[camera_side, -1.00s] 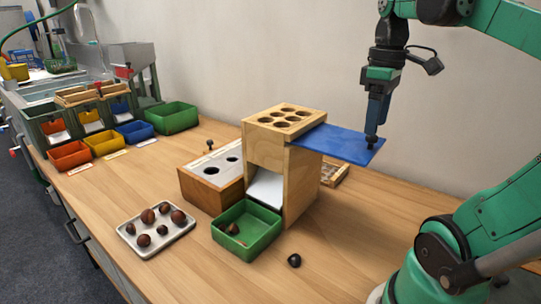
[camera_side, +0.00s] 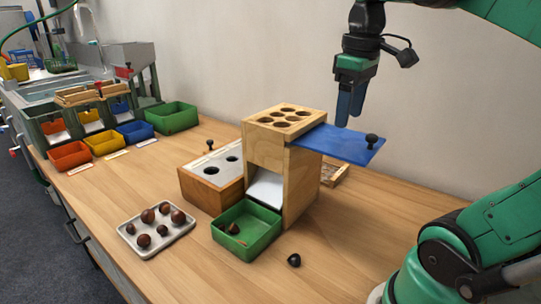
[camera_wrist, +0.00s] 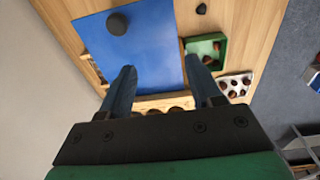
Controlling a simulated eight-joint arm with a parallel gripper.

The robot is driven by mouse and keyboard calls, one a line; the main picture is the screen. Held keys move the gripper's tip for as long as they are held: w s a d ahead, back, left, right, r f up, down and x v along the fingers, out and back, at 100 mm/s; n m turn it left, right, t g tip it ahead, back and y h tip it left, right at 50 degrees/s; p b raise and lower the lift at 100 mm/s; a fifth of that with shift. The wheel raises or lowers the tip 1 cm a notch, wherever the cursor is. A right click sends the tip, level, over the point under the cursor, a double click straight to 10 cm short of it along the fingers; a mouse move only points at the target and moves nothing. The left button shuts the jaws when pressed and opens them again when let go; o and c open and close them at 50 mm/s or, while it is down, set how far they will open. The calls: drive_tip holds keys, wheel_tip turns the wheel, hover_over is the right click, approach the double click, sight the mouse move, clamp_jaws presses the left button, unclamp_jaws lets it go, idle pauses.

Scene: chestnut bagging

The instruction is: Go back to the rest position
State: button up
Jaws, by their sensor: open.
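My gripper (camera_side: 349,118) is open and empty, in the air above the wooden box (camera_side: 268,160) and its blue slide plate (camera_side: 338,146). The plate sticks out to the right of the box top and has a black knob (camera_side: 371,140) near its outer end; the fingers are clear of this knob. In the wrist view, my two fingers (camera_wrist: 161,68) are spread apart over the blue plate (camera_wrist: 140,60), and the knob (camera_wrist: 117,23) shows beyond the fingertips. The box top has several round holes. The green bin (camera_side: 262,243) below its white chute holds a few chestnuts.
A white tray (camera_side: 153,254) with several chestnuts stands at front left. A dark chestnut (camera_side: 294,260) lies loose on the table. A wooden box with a grey, holed top (camera_side: 212,160) stands left of the tall box. Coloured bins (camera_side: 104,143) stand farther back. The wall is behind.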

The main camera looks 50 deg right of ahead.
drive_tip(key=w+a+f+t, duration=0.6)
drive_tip(key=w+a+f, duration=0.1)
drive_tip(key=a+f, duration=0.4)
drive_tip(key=shift+f+y, duration=0.3)
drive_tip(key=shift+f, duration=0.5)
idle(0.8)
